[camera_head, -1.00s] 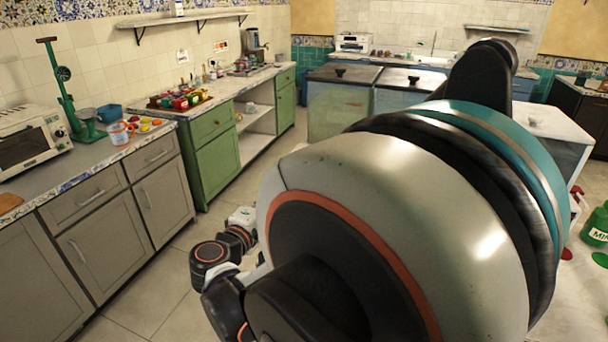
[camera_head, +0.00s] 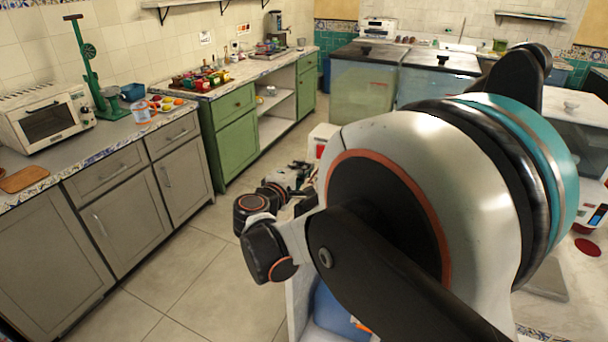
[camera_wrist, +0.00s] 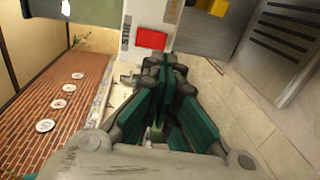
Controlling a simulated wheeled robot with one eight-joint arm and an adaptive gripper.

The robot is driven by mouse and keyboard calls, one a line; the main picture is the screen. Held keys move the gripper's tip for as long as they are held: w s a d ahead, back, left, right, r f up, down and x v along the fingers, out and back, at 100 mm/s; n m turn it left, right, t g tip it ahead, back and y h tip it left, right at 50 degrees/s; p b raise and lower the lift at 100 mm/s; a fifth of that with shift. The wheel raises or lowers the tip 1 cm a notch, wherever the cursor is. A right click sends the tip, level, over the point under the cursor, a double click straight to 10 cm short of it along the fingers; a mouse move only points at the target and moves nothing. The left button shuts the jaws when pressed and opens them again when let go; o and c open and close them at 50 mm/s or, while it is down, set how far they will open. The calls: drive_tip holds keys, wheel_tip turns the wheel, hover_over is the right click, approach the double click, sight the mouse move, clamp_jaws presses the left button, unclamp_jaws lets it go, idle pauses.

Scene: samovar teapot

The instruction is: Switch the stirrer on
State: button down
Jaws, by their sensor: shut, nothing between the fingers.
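A white boxy device with a bright red switch-like patch (camera_wrist: 151,39) stands just past my fingertips in the wrist view. In the head view, a white box with a red patch (camera_head: 321,141) shows behind my arm. My gripper (camera_wrist: 162,63) is shut and empty, its tips pointing at the red patch and slightly below it in the picture. I cannot tell whether they touch. Whether the switch is on or off cannot be told.
In the wrist view, a brick-patterned surface (camera_wrist: 62,115) with several white discs lies left, and a slotted metal panel (camera_wrist: 285,30) is upper right. In the head view, a toaster oven (camera_head: 45,118) and green press (camera_head: 92,75) stand on the left counter. Floor (camera_head: 190,275) is clear.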

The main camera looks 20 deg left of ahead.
drive_tip(key=shift+w+d+f+b, duration=0.15)
drive_tip(key=shift+w+b, duration=0.25)
drive_tip(key=shift+w, duration=1)
drive_tip(key=shift+w+d+f+b, duration=0.15)
drive_tip(key=shift+w+b, duration=0.2)
drive_tip(key=shift+w, duration=1)
drive_tip(key=shift+w+f, duration=0.15)
drive_tip(key=shift+w, duration=0.2)
drive_tip(key=shift+f, duration=0.1)
